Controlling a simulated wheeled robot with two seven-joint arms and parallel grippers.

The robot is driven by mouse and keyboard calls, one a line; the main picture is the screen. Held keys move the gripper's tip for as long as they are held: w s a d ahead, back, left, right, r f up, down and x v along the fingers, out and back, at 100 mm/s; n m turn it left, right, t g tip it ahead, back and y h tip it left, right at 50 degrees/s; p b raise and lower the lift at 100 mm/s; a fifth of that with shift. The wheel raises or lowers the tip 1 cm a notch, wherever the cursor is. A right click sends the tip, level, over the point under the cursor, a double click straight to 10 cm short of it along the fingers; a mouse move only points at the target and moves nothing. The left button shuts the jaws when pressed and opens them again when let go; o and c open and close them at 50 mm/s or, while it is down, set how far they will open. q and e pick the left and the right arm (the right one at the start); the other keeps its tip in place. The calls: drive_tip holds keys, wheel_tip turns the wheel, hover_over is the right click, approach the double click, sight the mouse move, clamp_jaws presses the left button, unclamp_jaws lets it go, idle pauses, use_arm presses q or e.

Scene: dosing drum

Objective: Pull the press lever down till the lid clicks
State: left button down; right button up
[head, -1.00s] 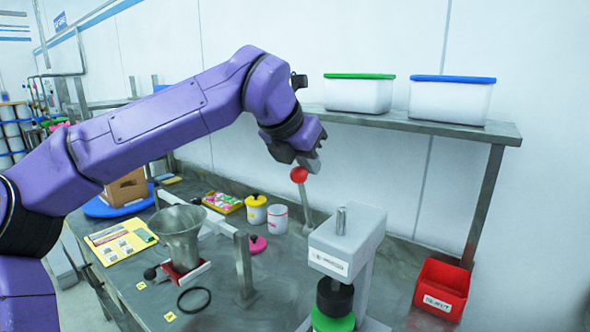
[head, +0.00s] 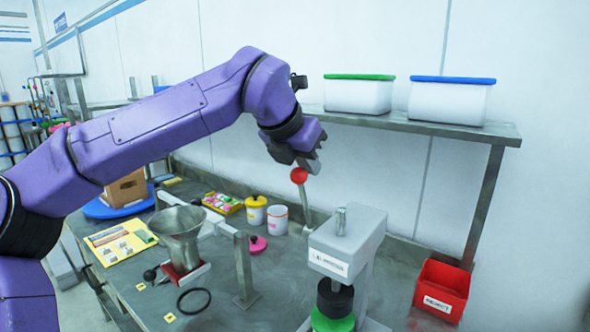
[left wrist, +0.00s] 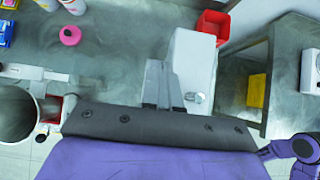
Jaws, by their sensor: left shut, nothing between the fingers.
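The press (head: 345,240) is a light grey block on a column at the table's right. Its lever (head: 306,207) stands nearly upright, with a red knob (head: 299,175) on top. My left gripper (head: 313,164) is shut and empty right at the knob, its fingertips just above and right of it in the head view. I cannot tell whether they touch it. Under the press head is a black part (head: 335,297) on a green one (head: 333,322). In the left wrist view my shut fingers (left wrist: 157,80) lie beside the press (left wrist: 192,62); the knob is not visible there. My right gripper is not in view.
A red bin (head: 441,288) stands right of the press. A metal funnel (head: 178,228), a post (head: 244,268) and a black ring (head: 194,300) are to the left. A shelf (head: 440,127) with two lidded white boxes is behind.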

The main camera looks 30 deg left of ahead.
sight(293, 180)
use_arm(q)
drive_tip(key=shift+s+f, duration=0.1)
idle(0.6)
drive_tip(key=shift+s+a+f+b, duration=0.1)
drive_tip(key=shift+s+f+b, duration=0.25)
drive_tip(key=shift+s+b, duration=0.3)
drive_tip(key=shift+s+a+f+b, duration=0.1)
drive_tip(key=shift+s+f+b, duration=0.2)
drive_tip(key=shift+s+b, duration=0.3)
drive_tip(key=shift+s+f+b, duration=0.1)
drive_tip(key=shift+s+b, duration=0.2)
drive_tip(key=shift+s, duration=0.15)
drive_tip(key=shift+s+a+f+b, duration=0.1)
drive_tip(key=shift+s+f+b, duration=0.25)
drive_tip(key=shift+f+b, duration=0.15)
drive_tip(key=shift+s+a+f+b, duration=0.1)
drive_tip(key=shift+s+f+b, duration=0.15)
drive_tip(key=shift+s+b, duration=0.4)
drive_tip(key=shift+f, duration=0.1)
